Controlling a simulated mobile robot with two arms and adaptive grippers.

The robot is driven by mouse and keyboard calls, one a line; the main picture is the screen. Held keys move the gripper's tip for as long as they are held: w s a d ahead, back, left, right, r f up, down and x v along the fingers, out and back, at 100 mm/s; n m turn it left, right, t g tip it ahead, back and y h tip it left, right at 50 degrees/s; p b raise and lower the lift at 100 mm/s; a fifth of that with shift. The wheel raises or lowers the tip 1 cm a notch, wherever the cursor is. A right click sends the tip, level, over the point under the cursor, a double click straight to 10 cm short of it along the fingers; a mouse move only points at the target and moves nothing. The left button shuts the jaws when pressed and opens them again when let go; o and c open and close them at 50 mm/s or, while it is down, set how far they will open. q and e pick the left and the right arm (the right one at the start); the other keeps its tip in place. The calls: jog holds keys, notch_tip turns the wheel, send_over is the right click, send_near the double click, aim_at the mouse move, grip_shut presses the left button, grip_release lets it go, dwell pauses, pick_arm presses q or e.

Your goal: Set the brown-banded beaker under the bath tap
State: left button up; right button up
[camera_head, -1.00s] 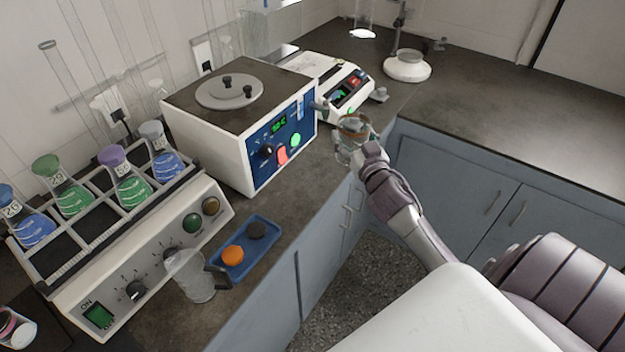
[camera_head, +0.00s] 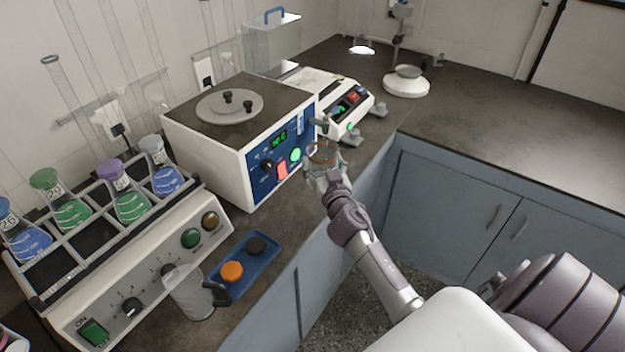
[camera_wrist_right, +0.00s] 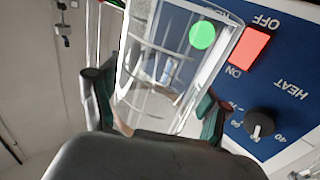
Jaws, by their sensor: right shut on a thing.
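The brown-banded beaker (camera_head: 323,150) is clear glass with a brown ring near its top. My right gripper (camera_head: 325,176) is shut on it and holds it roughly upright at the bath's front right corner. The bath tap (camera_head: 320,122) sticks out from the right end of the blue panel of the bath (camera_head: 213,130). The beaker's rim appears just below the tap; I cannot tell whether it is directly under it. In the right wrist view the glass beaker (camera_wrist_right: 165,62) sits between the fingers, in front of the panel. My left gripper is not in view.
A white balance-like device (camera_head: 345,105) stands right behind the beaker. A blue tray (camera_head: 240,268) with orange and dark discs and a clear jug (camera_head: 187,292) are at the front. A flask shaker (camera_head: 150,260) is at left. The right counter (camera_head: 500,125) is mostly clear.

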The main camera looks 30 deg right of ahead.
jog(key=shift+w+a+f, duration=0.6)
jog(key=shift+a+f, duration=0.1)
jog(key=shift+a, duration=0.2)
jog(key=shift+w+a+f+b, duration=0.1)
jog(key=shift+f+b, duration=0.15)
jog(key=shift+b, duration=0.05)
jog(key=shift+f+b, duration=0.75)
jog(key=shift+f, duration=0.85)
jog(key=shift+f, duration=0.2)
jog(key=o, duration=1.2)
